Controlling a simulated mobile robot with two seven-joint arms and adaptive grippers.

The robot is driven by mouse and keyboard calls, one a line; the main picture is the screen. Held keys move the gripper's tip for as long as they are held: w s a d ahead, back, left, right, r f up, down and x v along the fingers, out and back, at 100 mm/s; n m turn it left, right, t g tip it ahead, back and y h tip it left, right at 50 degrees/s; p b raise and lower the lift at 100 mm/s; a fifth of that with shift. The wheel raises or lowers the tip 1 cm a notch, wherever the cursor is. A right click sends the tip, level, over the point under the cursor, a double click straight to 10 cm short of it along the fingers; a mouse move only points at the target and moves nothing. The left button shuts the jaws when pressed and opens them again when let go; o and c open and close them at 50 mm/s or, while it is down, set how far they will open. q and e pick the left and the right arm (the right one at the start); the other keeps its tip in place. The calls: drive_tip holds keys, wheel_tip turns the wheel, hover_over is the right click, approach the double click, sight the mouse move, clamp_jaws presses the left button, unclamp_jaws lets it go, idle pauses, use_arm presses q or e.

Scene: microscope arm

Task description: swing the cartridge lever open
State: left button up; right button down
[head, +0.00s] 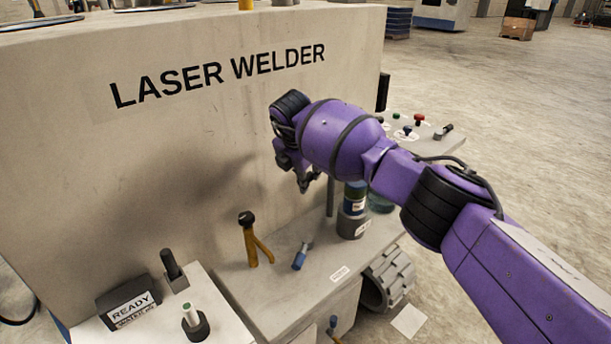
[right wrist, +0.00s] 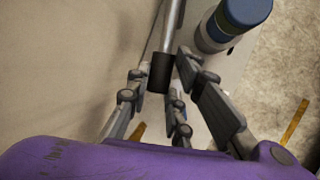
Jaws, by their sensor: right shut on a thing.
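My right gripper (head: 304,183) is shut on the lever's grip. In the head view the top of the lever is hidden by my purple right arm. My left gripper is not in view.
The welder's large wall (head: 160,160) stands close to the left of my gripper. A panel with coloured buttons (head: 407,130) lies behind my arm.

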drive_tip(key=c, duration=1.8)
unclamp_jaws()
drive_tip(key=shift+a, duration=0.15)
drive_tip(key=shift+o, duration=0.9)
drive_tip(key=shift+w, duration=0.15)
drive_tip(key=shift+r, duration=0.15)
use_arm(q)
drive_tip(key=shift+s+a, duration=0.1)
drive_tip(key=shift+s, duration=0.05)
use_arm(e)
drive_tip(key=v, duration=1.1)
drive_tip(key=shift+s+r, duration=0.25)
drive_tip(key=shift+r, duration=0.05)
drive_tip(key=shift+a+f, duration=0.1)
